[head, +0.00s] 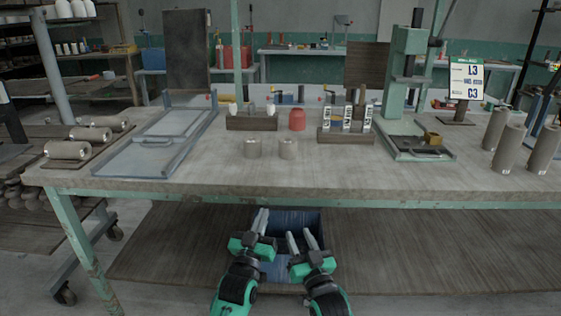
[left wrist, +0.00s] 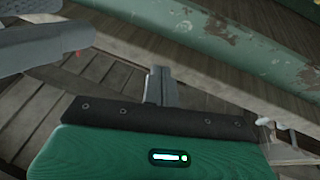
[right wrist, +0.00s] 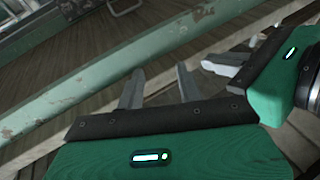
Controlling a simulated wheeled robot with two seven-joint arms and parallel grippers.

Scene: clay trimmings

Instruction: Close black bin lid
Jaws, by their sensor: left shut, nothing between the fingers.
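A dark blue, box-like bin (head: 285,219) stands on the lower shelf under the table, partly hidden behind my grippers. I see no clearly black bin, and I cannot make out its lid or the lid's position. My left gripper (head: 262,219) is shut and empty, its fingers pointing toward the bin's left part. In the left wrist view its fingers (left wrist: 160,84) are together. My right gripper (head: 300,237) is open, with its fingers apart and nothing between them, in front of the bin's right part. Its parted fingers (right wrist: 159,88) also show in the right wrist view. Contact with the bin cannot be told.
The table (head: 215,181) overhangs the bin, and its green front rail (head: 400,205) runs just above my grippers. The lower shelf (head: 430,245) is clear to the right. Clay cylinders (head: 253,148), a grey tray and a green press (head: 402,90) stand on the table.

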